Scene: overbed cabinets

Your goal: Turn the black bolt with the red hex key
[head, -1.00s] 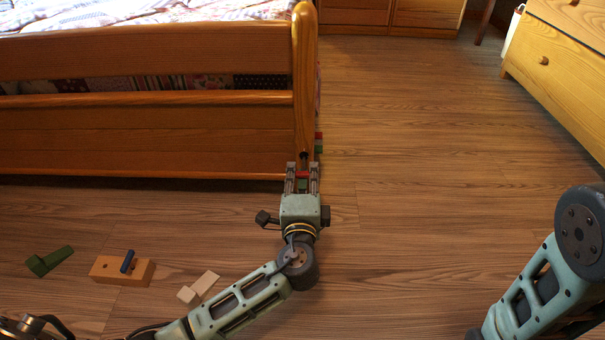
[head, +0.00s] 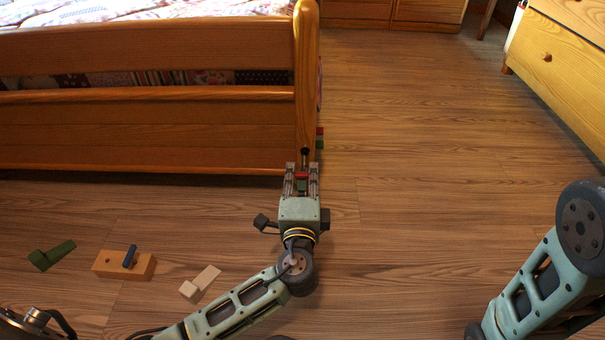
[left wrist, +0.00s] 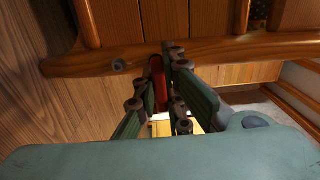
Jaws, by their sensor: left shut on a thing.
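The black bolt (head: 304,152) is low on the end post of the wooden bed, just beyond my left fingertips in the head view. My left gripper (head: 302,168) is shut on the red hex key (head: 302,175). The red key also shows between the fingers in the left wrist view (left wrist: 157,85). The key's tip seems apart from the bolt, but I cannot tell its exact gap. My right gripper is out of view.
The bed's end post (head: 307,80) stands close ahead. A green block (head: 52,255), an orange block with a blue peg (head: 110,264) and pale blocks (head: 200,284) lie at the lower left. Floor to the right is clear.

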